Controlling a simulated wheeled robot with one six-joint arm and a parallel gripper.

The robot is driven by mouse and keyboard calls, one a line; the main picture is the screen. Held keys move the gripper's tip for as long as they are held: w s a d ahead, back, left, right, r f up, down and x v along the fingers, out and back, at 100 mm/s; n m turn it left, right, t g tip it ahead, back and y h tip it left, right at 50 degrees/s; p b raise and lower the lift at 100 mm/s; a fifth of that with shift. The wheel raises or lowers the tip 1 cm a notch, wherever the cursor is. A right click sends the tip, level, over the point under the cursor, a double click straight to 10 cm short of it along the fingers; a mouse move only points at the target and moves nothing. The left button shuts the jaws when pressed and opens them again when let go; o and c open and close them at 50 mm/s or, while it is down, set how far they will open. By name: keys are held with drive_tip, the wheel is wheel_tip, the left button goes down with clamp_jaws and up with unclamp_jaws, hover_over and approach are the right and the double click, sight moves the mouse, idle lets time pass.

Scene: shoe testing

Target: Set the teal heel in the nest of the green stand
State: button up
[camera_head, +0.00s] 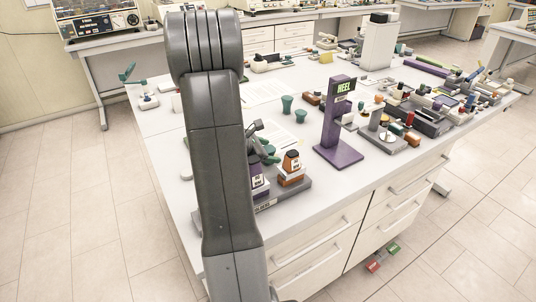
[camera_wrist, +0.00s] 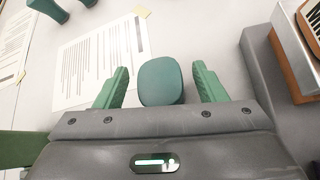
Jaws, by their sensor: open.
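In the wrist view, a teal heel (camera_wrist: 160,82) with a rounded, flat top stands between the two green fingers of my gripper (camera_wrist: 161,76). The fingers are open, with a gap on each side of the heel. In the head view my arm hides much of this spot; a teal-green shape (camera_head: 269,155) shows just right of the arm, but I cannot tell heel from finger. A dark green flat part (camera_wrist: 18,150) shows at the wrist view's lower left; I cannot tell whether it is the green stand. No nest is visible.
A purple stand (camera_head: 338,130) with a HEEL sign stands right of the arm. A grey rack (camera_wrist: 262,75) with an orange-brown block (camera_wrist: 290,65) is close to my gripper's right. Two more teal pieces (camera_head: 287,105) stand farther back. A printed sheet (camera_wrist: 85,60) lies behind the heel.

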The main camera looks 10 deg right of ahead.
drive_tip(key=c, duration=1.1)
